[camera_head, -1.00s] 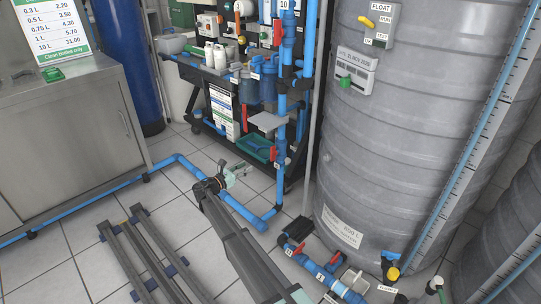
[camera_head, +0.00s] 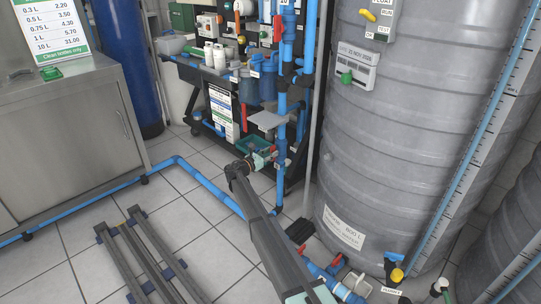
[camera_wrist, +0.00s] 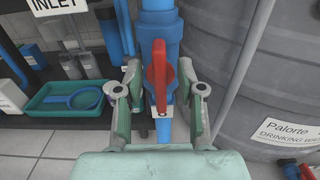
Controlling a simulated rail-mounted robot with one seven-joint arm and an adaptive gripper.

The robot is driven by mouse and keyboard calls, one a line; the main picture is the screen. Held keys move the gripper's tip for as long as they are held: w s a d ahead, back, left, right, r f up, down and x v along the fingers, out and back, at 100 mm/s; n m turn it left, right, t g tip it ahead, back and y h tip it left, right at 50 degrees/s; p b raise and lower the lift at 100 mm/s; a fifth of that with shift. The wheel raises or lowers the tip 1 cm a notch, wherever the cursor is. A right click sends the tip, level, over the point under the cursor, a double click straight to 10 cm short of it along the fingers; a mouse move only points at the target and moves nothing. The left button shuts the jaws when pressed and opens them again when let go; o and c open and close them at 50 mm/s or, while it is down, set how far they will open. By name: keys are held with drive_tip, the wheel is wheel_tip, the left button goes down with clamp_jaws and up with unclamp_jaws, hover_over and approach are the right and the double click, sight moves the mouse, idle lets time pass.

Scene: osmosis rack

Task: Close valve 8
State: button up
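A blue valve with a red lever handle (camera_wrist: 160,75) sits on a vertical blue pipe (camera_wrist: 158,7) in the wrist view. The lever points along the pipe. My gripper (camera_wrist: 161,88) is open, with one finger on each side of the valve and lever; I cannot tell whether either finger touches. In the head view my gripper (camera_head: 264,158) is low beside the vertical pipe (camera_head: 282,115), left of the grey tank. A small white tag (camera_wrist: 163,112) is just below the lever, partly hidden, and its number is not readable. I cannot confirm which valve is number 8.
The ribbed grey tank (camera_head: 385,150) stands close on the right. A green tray (camera_wrist: 65,98) is left of the valve on the black rack. A low blue pipe (camera_head: 205,183) crosses the floor, and more red-handled valves (camera_head: 337,264) lie in front of the tank.

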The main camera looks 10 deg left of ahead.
drive_tip(key=shift+w+d, duration=0.1)
drive_tip(key=shift+w, duration=0.05)
clamp_jaws()
drive_tip(key=shift+m, duration=0.3)
drive_tip(key=shift+s+d+f+m+b, duration=0.15)
drive_tip(key=shift+m+b, duration=0.8)
drive_tip(key=shift+m, duration=1.9)
drive_tip(key=shift+s+d+f+m+b, duration=0.2)
drive_tip(key=shift+m+b, duration=0.8)
drive_tip(key=shift+m, duration=1.9)
drive_tip(key=shift+d+f+m+b, duration=0.25)
drive_tip(key=shift+m+b, duration=0.7)
drive_tip(key=shift+m, duration=1.9)
drive_tip(key=shift+a, duration=0.1)
